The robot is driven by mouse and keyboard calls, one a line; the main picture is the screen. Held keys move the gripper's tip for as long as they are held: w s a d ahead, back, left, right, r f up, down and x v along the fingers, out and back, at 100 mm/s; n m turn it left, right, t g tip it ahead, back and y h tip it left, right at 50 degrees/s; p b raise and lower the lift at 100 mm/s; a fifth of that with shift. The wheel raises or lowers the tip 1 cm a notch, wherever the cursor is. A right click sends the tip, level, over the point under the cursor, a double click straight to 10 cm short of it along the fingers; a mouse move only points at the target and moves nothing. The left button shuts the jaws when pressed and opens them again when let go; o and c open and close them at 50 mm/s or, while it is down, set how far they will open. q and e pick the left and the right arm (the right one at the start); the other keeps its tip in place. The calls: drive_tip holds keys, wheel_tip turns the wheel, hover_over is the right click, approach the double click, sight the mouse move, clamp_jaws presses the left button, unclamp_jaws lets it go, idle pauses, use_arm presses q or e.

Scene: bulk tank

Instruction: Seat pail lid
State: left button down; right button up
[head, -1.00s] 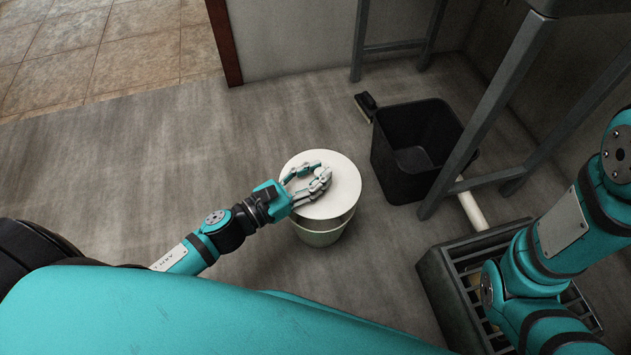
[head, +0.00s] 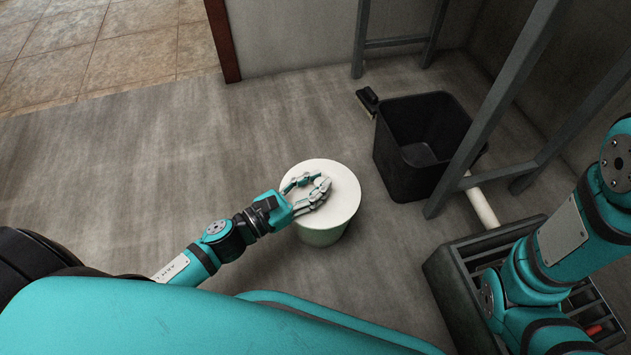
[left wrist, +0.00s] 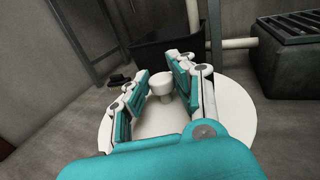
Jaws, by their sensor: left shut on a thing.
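In the head view no gap shows between the lid and the pail's rim. My left gripper (head: 322,183) is over the lid, its fingers closed around the lid's knob. In the left wrist view the white knob (left wrist: 162,84) shows between the fingers (left wrist: 166,72), with the lid (left wrist: 235,115) spread out beneath. The far side of the pail's rim is hidden. My right gripper is out of view; only its arm shows at the right.
A black open bin (head: 400,165) stands just right of the pail, with a brush (head: 367,100) behind it. A grey metal stand (head: 500,110), a white pipe (head: 482,208) and a dark slatted box (head: 446,285) are farther right. The floor left of the pail is clear.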

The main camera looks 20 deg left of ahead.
use_arm(q)
drive_tip(key=c, duration=1)
unclamp_jaws()
drive_tip(key=shift+c, duration=0.2)
drive_tip(key=v, duration=1.2)
